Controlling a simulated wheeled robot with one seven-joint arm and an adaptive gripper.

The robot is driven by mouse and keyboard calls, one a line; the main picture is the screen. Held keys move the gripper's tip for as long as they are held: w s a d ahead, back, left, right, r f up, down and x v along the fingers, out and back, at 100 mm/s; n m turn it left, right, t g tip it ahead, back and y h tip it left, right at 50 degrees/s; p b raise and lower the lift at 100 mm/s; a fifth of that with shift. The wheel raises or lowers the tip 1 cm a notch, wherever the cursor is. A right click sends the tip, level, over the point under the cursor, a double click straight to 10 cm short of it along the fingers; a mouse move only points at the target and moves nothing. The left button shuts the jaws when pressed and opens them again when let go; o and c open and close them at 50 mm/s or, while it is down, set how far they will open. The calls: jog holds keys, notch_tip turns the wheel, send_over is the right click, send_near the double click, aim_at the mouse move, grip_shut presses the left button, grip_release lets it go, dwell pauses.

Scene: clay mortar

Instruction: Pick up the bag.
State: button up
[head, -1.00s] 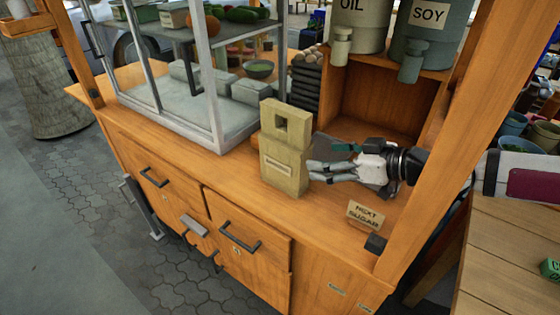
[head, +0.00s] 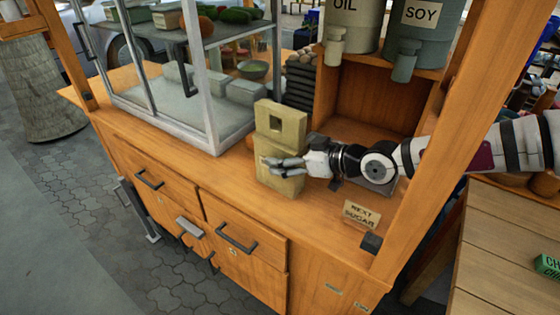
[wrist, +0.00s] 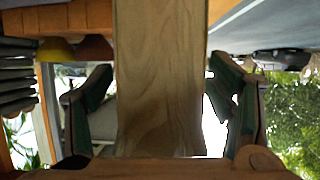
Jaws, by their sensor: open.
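The tan bag (head: 281,120), with a square hole near its top, stands upright on the wooden counter of the cart. My gripper (head: 274,166) is at the bag's middle to lower part, reaching in from the right. In the wrist view the bag (wrist: 161,80) fills the middle as a tall tan strip. The open fingers of my gripper stand on either side of it, with a visible gap on each side. The fingers cover part of the bag in the head view.
A glass display case (head: 215,100) stands left of the bag. Dark stacked trays (head: 300,82) stand behind it. The OIL container (head: 350,25) and SOY container (head: 416,30) sit on a shelf above. A small sign (head: 361,213) stands at the counter's front right.

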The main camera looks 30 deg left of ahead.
jog(key=shift+a+f, duration=0.1)
jog(key=shift+a, duration=0.1)
jog(key=shift+c, duration=0.2)
jog(key=c, duration=1.6)
